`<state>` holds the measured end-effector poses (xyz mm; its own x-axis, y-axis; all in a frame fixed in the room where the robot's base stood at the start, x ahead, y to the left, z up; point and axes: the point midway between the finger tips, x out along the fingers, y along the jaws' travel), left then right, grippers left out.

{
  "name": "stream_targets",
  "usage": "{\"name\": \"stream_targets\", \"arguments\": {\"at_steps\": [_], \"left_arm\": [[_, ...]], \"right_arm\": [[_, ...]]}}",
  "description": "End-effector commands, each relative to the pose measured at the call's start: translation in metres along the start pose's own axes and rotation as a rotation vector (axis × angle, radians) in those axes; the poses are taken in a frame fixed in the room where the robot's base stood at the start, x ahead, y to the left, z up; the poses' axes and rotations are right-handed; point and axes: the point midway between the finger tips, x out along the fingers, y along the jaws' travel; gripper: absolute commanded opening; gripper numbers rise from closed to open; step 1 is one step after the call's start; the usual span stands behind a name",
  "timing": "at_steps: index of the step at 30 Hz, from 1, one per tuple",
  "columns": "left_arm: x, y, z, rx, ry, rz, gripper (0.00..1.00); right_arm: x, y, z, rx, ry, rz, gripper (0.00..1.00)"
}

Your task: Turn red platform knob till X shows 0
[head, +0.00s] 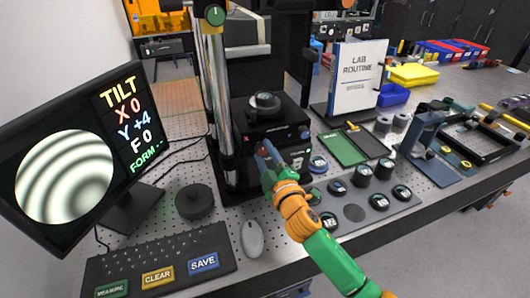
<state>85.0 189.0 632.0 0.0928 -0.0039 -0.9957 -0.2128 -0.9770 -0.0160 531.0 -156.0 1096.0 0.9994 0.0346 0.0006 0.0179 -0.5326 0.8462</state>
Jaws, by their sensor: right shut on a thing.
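The screen (70,165) at left reads TILT, X 0, Y +4, F 0 and FORM with dashes, beside a round picture of curved dark and light fringes. The black platform (272,122) stands at the foot of the metal column, with a dark round part (264,104) on top. My right gripper (267,151) reaches in from the lower right and is shut at the platform's front, on the red knob, which the fingers mostly hide. A blue knob (304,135) sits free on the platform's right side. My left gripper is not in view.
A dark round puck (195,201) is left of my arm. A grey tray (377,212) with several round pieces and a LAB ROUTINE board (356,78) stand at right.

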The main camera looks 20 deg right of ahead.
Motion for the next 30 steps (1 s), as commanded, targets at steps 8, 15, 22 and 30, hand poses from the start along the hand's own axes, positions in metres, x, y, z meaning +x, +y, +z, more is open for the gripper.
{"name": "stream_targets", "arguments": {"at_steps": [8,15,22,30], "left_arm": [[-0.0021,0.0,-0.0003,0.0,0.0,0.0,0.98],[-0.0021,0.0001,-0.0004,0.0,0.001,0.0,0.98],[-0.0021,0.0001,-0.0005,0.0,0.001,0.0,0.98],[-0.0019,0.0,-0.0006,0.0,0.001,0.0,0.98]], "right_arm": [[0.0004,0.0025,-0.0006,-0.044,0.001,0.005,0.0],[0.0004,0.0026,-0.0007,-0.046,0.002,0.006,0.0],[0.0004,0.0025,-0.0008,-0.045,0.002,0.006,0.68],[0.0002,0.0012,-0.0004,-0.044,0.001,0.003,0.74]]}}
